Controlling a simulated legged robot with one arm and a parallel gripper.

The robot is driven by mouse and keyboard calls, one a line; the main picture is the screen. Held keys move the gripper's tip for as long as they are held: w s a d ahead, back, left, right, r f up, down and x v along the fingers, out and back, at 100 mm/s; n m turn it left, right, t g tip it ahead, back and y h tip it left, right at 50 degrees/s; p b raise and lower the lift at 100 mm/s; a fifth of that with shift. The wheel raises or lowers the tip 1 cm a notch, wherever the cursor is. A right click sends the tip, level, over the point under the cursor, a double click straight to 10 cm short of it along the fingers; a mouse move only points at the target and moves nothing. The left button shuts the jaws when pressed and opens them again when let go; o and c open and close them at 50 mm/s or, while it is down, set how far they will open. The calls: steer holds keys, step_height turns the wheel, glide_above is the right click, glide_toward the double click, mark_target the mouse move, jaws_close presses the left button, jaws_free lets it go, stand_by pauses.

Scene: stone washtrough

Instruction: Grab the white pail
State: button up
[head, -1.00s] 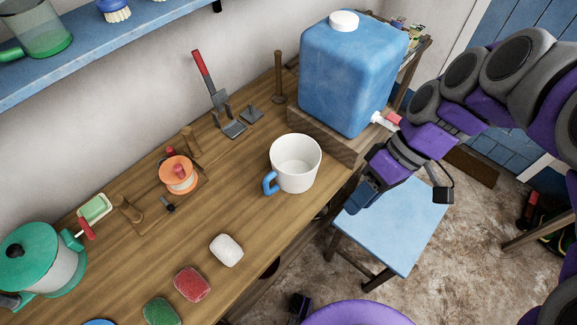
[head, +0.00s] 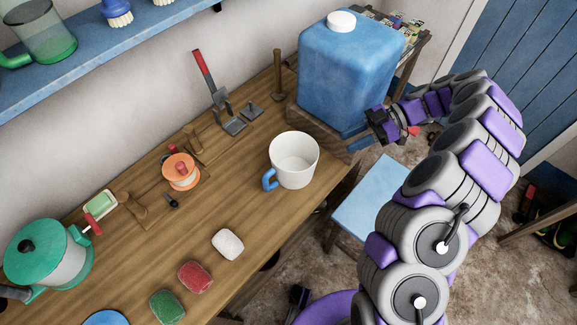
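The white pail (head: 293,161) stands upright on the wooden bench near its front right edge. It looks empty, and its blue handle (head: 269,180) points to the lower left. My gripper (head: 378,126) is to the right of the pail, in front of the lower right of the blue water container, and apart from the pail.
A blue water container (head: 350,75) stands on a wooden block behind the pail. White, red and green soap bars (head: 228,244) lie in front. A blue stool (head: 372,200) stands below the bench edge. A blue shelf (head: 95,55) hangs at upper left.

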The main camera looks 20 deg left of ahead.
steer(key=f, duration=0.1)
steer(key=b, duration=0.2)
glide_toward(300, 172)
steer(key=s+a, duration=0.3)
steer(key=a, duration=0.1)
steer(key=shift+n, duration=0.3)
steer(key=shift+s+a+f+b, duration=0.2)
steer(key=shift+s+a+f, duration=0.3)
steer(key=shift+a+f, duration=0.4)
steer(key=shift+s+a+f+b, duration=0.2)
steer(key=shift+s+a+f, duration=0.25)
steer(key=shift+a+f, duration=0.35)
jaws_close()
